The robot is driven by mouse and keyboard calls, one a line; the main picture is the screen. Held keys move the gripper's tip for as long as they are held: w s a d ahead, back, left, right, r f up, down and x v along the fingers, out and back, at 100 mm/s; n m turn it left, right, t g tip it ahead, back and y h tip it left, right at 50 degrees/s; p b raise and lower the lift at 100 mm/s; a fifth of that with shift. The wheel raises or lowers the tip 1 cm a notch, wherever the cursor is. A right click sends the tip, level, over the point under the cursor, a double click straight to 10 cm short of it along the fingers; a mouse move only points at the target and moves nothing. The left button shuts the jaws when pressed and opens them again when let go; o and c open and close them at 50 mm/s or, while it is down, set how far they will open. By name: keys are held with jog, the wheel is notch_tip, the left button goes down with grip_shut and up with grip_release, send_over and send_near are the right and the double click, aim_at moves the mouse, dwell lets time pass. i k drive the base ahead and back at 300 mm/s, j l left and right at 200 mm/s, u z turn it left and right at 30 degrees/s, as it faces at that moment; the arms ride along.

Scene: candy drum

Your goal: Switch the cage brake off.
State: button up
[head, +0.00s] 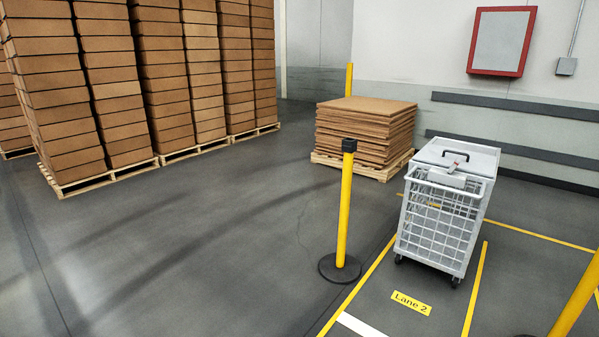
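A grey wire cage on wheels (437,222) stands at the right in the head view, between two yellow floor lines. It has a flat closed lid (468,158) with a dark handle (455,154) on top. A small grey block-shaped part (446,177) sits at the top of its front side; I cannot tell whether it is the brake or how it is set. Dark casters (455,281) show under the cage. My gripper is not in view.
A yellow post (345,205) on a round black base stands left of the cage. Another yellow post (575,295) leans into view at the lower right. Stacked cardboard (362,140) on a pallet is behind. Tall box stacks (110,80) fill the left back. The left floor is clear.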

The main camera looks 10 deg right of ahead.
aim_at(458, 161)
jog(key=i+l+z, duration=0.25)
jog(key=i+z, duration=0.25)
jog(key=i, duration=0.15)
jog(key=i+l, duration=0.9)
jog(key=l, duration=0.15)
jog(key=i+l+z, duration=0.1)
jog(key=l, duration=0.25)
jog(key=i+l+z, duration=0.1)
jog(key=l, duration=0.2)
jog(key=i+l+u, duration=0.2)
jog(key=i+l, duration=0.55)
jog(key=i, duration=0.1)
